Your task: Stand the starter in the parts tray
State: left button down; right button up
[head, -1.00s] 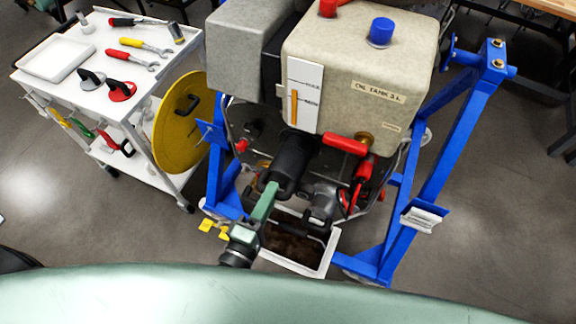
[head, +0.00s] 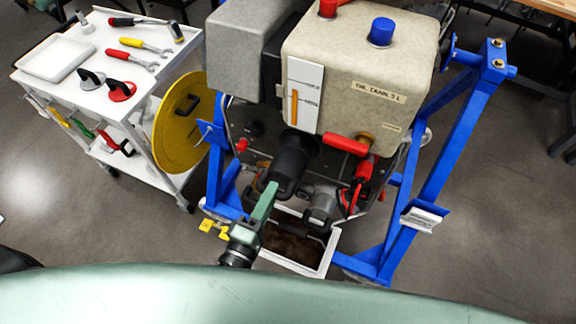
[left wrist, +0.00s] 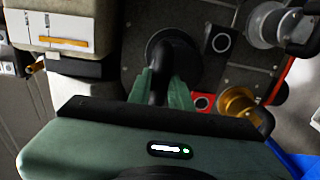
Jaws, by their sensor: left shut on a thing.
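The black round unit with a handle, which I take as the starter (head: 294,160), is at the front of the engine below the cream oil tank. It also shows in the left wrist view (left wrist: 178,52). My left gripper (head: 270,194) is shut on its black handle, and the green fingers lie on both sides of it in the left wrist view (left wrist: 158,88). I cannot tell whether the starter still touches its mount. The white parts tray (head: 56,59) lies empty on the trolley at the left. My right gripper is not in view.
The white trolley (head: 125,68) also carries wrenches, other tools and two handled discs. A yellow disc (head: 180,122) hangs at its side. Blue stand legs (head: 435,170) flank the engine. A grey cylindrical unit (head: 322,204) sits beside the starter, above a white drip tray (head: 324,262).

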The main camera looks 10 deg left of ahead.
pick_arm(q)
jog(key=shift+s+r, duration=0.1)
jog(key=shift+r, duration=0.15)
jog(key=shift+s+a, duration=0.15)
jog(key=shift+s, duration=0.05)
jog(key=shift+s+a, duration=0.1)
jog(key=shift+s, duration=0.25)
jog(key=shift+r, duration=0.1)
dwell(0.3)
notch_tip(320, 180, up, 9)
jog(key=s+p, duration=0.2)
jog(key=p, duration=0.7)
jog(key=shift+s+a+r, duration=0.2)
jog(key=shift+s+a, duration=0.05)
jog(key=shift+a, duration=0.05)
dwell(0.5)
